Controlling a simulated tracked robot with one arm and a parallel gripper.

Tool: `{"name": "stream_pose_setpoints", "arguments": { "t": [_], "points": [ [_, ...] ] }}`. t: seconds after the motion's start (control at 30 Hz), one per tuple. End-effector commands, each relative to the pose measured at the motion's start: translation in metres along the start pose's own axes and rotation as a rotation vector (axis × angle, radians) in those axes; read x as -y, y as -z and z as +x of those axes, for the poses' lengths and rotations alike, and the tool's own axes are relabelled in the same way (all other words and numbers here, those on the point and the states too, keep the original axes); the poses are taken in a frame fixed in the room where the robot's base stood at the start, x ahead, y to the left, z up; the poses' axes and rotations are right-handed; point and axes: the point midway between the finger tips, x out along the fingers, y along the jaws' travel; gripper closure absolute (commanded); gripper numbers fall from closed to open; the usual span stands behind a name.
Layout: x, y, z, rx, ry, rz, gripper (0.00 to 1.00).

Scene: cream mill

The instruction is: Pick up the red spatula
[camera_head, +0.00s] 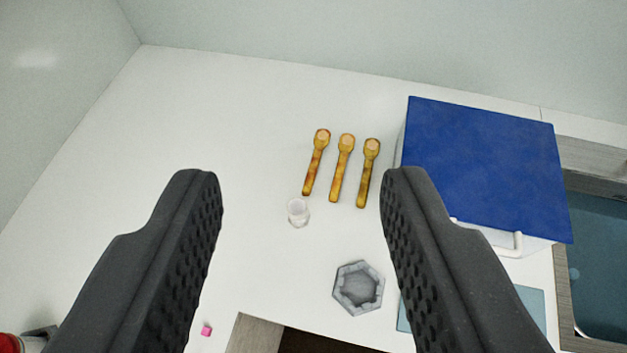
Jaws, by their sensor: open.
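My gripper (300,173) is open, its two black ridged fingers wide apart with nothing between them. I make out no red spatula in this view. Three golden-brown utensils (342,168), spoon- or spatula-like, lie side by side on the white counter beyond the fingertips. A red object (8,343) with a pale part is cut off at the bottom left corner, beside the left finger; I cannot tell what it is.
A blue-topped white box (485,165) with a white handle stands at the right, near a sink (605,270). A small clear glass (298,212), a grey hexagonal dish (358,287) and a pink cube (206,330) sit on the counter (200,110). Its left part is clear.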

Motion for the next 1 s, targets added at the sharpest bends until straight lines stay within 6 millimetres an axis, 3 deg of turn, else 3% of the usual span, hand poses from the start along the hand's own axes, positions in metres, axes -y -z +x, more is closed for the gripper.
{"name": "stream_pose_setpoints", "arguments": {
  "t": [0.03, 0.43, 0.73, 1.0],
  "points": [
    [0.001, 0.002, 0.019, 0.033, -0.005, 0.006, 0.57],
    [0.004, -0.015, 0.141, 0.251, -0.054, 0.058, 0.57],
    [0.007, -0.053, 0.224, 0.416, -0.100, 0.098, 0.57],
    [0.008, -0.105, 0.292, 0.560, -0.150, 0.132, 0.57]
  ]
}}
